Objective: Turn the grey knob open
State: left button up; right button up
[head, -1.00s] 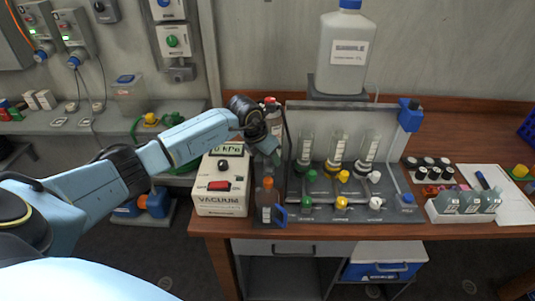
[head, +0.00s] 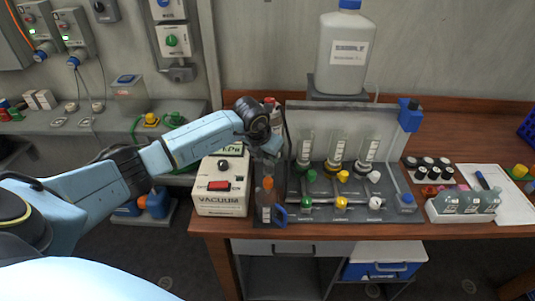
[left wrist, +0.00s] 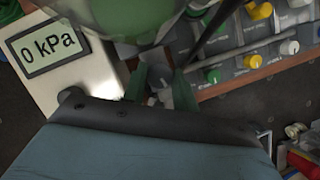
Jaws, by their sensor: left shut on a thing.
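My left gripper (head: 270,150) reaches in from the left, just right of the vacuum box (head: 219,207) and left of the clear rack panel. In the left wrist view its two greenish fingers (left wrist: 160,88) are close together, with a small grey piece between them. This grey piece (left wrist: 159,78) looks like the grey knob, and the fingers are shut on it. The hand and fingers cover most of the knob, so its turn angle cannot be read. In the head view it is hidden behind the hand. My right gripper is not in view.
The box's gauge (left wrist: 45,45) reads 0 kPa. An orange-capped bottle (head: 267,205) stands below the hand. Green, yellow (head: 342,176) and white knobs sit on the rack to the right. A large sample bottle (head: 342,55) stands behind.

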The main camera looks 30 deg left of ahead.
pick_arm(q)
jog(key=n+y, duration=0.1)
jog(key=n, duration=0.2)
jog(key=shift+w+d+n, duration=0.1)
jog(key=shift+d+n, duration=0.05)
jog(key=shift+n, duration=0.25)
jog(key=n+y+b, duration=0.1)
jog(key=n, duration=0.2)
jog(key=shift+n+g+y+b, duration=0.3)
jog(key=shift+g+y+b, duration=0.05)
jog(key=shift+g+y, duration=0.05)
jog(key=n+g+y+b, duration=0.1)
jog(key=n, duration=0.2)
jog(key=shift+w+d+n, duration=0.1)
jog(key=shift+d+n, duration=0.05)
jog(key=shift+n, duration=0.15)
jog(key=shift+n+g+b, duration=0.8)
jog(key=shift+n+b, duration=0.15)
jog(key=shift+n, duration=1.15)
jog(key=shift+y, duration=0.3)
jog(key=o, duration=1)
jog(key=shift+c, duration=0.2)
